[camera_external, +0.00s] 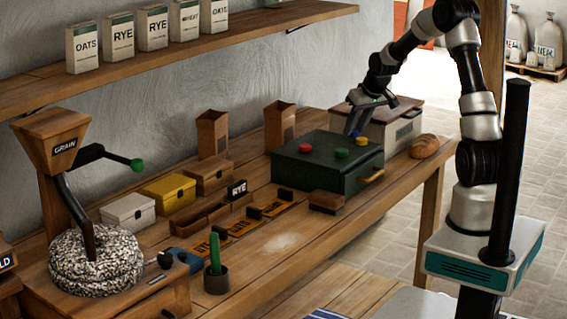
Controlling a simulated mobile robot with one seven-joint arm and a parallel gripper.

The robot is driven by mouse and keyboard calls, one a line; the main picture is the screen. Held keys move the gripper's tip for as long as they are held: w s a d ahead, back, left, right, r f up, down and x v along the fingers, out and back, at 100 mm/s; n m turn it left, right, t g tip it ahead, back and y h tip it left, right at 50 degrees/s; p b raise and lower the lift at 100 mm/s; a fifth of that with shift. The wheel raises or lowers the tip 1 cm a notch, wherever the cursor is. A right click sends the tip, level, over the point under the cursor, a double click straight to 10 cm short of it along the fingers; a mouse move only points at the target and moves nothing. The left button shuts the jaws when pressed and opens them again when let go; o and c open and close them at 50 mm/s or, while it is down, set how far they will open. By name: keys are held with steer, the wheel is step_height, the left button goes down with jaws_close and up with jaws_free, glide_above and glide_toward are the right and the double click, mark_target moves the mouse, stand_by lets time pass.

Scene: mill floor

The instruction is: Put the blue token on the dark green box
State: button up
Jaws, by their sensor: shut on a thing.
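The dark green box (325,174) stands on the bench, with a yellow handle on its front. On its top lie a red token (305,148), a green token (341,153) and a yellow token (361,141). My gripper (353,129) points down over the back right part of the box top, just behind the yellow token. It is shut on the blue token (355,134), of which only a small bit shows at the fingertips. I cannot tell whether the token touches the box top.
A light bread box (398,130) and a loaf (424,146) stand to the right. Two paper bags stand behind at left. White (128,212), yellow and brown boxes, stamps and a cactus (215,254) are farther left. A shelf (200,45) runs above. The front bench edge is fairly clear.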

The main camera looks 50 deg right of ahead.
mark_target(356, 135)
steer(key=shift+f, duration=2.1)
steer(key=shift+f, duration=0.1)
steer(key=shift+f+b, duration=0.2)
steer(key=shift+b, duration=0.2)
steer(key=o, duration=0.7)
steer(key=shift+r, duration=0.1)
steer(key=shift+r, duration=0.1)
steer(key=shift+r+p, duration=0.25)
steer(key=shift+p, duration=0.15)
steer(key=v, duration=1.1)
steer(key=shift+s+a+r+p, duration=0.15)
steer(key=shift+s+r+p, duration=0.05)
steer(key=shift+r+p, duration=0.1)
